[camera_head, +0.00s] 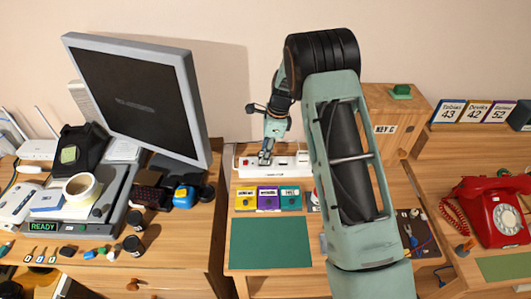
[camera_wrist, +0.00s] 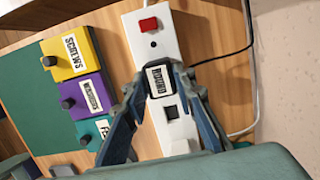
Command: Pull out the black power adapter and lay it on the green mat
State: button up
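In the head view my gripper (camera_head: 266,158) is down at the power strip (camera_head: 248,162) and hides the adapter. The green mat (camera_head: 270,243) lies bare on the desk in front of the strip; its edge also shows in the wrist view (camera_wrist: 30,95).
Yellow (camera_head: 246,199), purple (camera_head: 268,198) and teal (camera_head: 290,197) labelled boxes stand between strip and mat. A red switch (camera_wrist: 148,25) is on the strip. A black cable (camera_wrist: 248,30) runs beside it. A monitor (camera_head: 140,95) stands left, a wooden key box (camera_head: 395,120) right.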

jog(key=shift+c, duration=1.3)
jog(key=shift+r, duration=0.15)
jog(key=shift+r+p, duration=0.7)
jog(key=shift+r, duration=0.3)
jog(key=shift+r, duration=0.1)
jog(key=shift+r+p, duration=1.25)
jog(key=shift+r, duration=0.65)
